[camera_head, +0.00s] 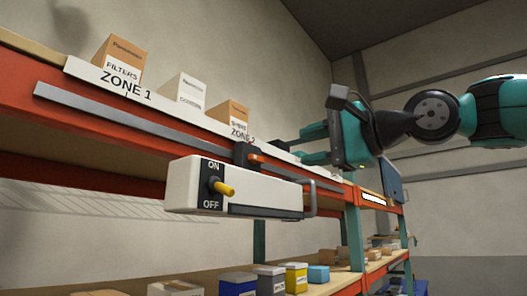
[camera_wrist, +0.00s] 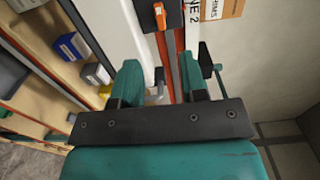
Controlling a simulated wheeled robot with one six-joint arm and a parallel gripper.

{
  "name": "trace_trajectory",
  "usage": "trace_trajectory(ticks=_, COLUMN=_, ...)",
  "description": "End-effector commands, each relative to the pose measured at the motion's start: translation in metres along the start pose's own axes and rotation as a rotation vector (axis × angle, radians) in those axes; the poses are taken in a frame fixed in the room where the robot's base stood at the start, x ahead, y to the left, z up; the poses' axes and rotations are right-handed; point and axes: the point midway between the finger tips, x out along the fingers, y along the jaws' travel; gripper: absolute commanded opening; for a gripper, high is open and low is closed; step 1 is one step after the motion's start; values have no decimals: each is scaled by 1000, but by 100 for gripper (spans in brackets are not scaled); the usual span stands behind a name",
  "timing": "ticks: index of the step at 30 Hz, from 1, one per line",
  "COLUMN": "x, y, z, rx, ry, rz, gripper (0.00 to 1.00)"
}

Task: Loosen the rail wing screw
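The orange wing screw (camera_head: 256,158) sits on a black clamp block (camera_head: 242,154) on the grey rail (camera_head: 140,118), above the white console (camera_head: 185,180). In the wrist view the wing screw (camera_wrist: 159,16) is at the top centre, beyond the fingertips, on the black block (camera_wrist: 178,14). My gripper (camera_head: 297,148) is to the right of the screw in the head view, apart from it. In the wrist view my gripper (camera_wrist: 163,84) has its two teal fingers wide apart with nothing held between them. The console's yellow lever (camera_head: 222,188) points outward between ON and OFF.
The red shelf beam (camera_head: 60,90) carries the ZONE 1 label strip (camera_head: 125,91) and several boxes such as the FILTERS box (camera_head: 118,58). A grey handle (camera_head: 311,198) is at the console's right end. Several bins (camera_head: 238,284) stand on the lower shelf.

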Motion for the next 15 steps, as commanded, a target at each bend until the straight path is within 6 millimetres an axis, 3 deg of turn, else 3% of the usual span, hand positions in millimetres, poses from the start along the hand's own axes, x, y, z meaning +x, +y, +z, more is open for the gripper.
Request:
trace_trajectory(ticks=9, x=72, y=-4, z=1, rx=1, ry=-4, rz=3, gripper=39)
trace_trajectory(ticks=15, x=100, y=-3, z=0, rx=0, ry=-1, rz=1, gripper=39)
